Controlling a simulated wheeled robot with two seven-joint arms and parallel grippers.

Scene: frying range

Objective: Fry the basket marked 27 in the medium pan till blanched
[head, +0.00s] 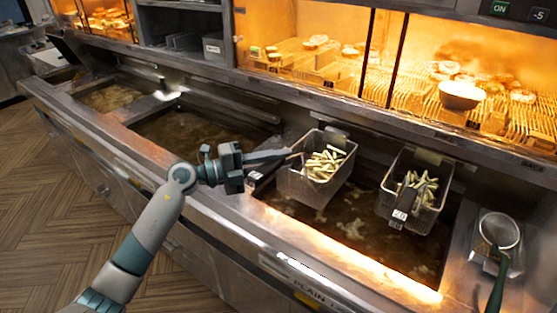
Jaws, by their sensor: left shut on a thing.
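My left gripper (238,167) is shut on the handle of a wire basket (312,182) filled with pale cut sticks like chips. This basket is at the left end of the right-hand oil pan (330,228), over the oil. Any number on it is not readable. A second basket (421,205) with similar sticks stands over the right of the same pan; its tag (399,215) has a number too small to read surely. A middle oil pan (195,132) and a smaller left one (110,98) hold brown oil and no basket. My right gripper is out of view.
A lit warming cabinet (330,60) with food and a white bowl (461,95) runs behind the range. A strainer (499,232) with a green handle rests in a tray at the right. The front ledge carries a "PLAIN" label (305,278).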

